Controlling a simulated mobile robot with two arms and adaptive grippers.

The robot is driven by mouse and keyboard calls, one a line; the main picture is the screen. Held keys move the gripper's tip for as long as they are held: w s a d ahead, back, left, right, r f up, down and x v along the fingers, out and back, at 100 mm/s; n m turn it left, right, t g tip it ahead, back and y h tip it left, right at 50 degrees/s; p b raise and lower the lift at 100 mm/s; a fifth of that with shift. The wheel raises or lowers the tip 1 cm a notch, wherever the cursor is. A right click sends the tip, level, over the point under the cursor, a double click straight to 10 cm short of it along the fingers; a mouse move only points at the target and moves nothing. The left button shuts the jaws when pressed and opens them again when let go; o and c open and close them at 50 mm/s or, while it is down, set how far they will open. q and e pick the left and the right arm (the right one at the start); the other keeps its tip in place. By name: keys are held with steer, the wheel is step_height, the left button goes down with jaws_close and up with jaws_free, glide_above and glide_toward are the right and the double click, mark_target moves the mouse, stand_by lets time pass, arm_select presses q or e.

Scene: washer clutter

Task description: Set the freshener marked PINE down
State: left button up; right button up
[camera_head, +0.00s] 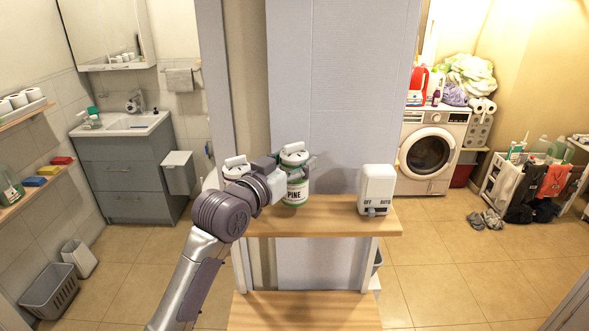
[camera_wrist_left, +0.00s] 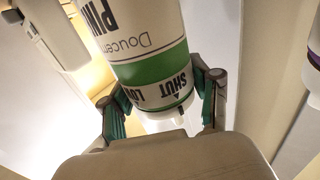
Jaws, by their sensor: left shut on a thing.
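The freshener marked PINE (camera_head: 297,193) is a white and green canister with a white top, upright over the back part of a wooden shelf (camera_head: 330,226). My left gripper (camera_head: 288,176) reaches it from the left and is shut on it. My right gripper is not in view.
A white dispenser marked OFF and AUTO (camera_head: 377,186) stands at the shelf's right end. Another white-topped item (camera_head: 236,167) shows behind my left wrist, partly hidden. The shelf between the freshener and the dispenser is bare. A lower wooden board (camera_head: 305,311) lies below.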

arm_select(q)
step_height(320, 180, down, 2)
steer(key=shift+f+p, duration=0.2)
steer(key=shift+p, duration=0.15)
steer(key=shift+f, duration=0.2)
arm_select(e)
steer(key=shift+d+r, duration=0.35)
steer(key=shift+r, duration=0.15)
arm_select(q)
steer(key=shift+f, duration=0.1)
steer(key=shift+f, duration=0.1)
steer(key=o, duration=1.3)
steer(key=shift+c, duration=0.2)
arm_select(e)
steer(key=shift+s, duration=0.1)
arm_select(q)
steer(key=b+v, duration=0.3)
steer(key=v, duration=0.9)
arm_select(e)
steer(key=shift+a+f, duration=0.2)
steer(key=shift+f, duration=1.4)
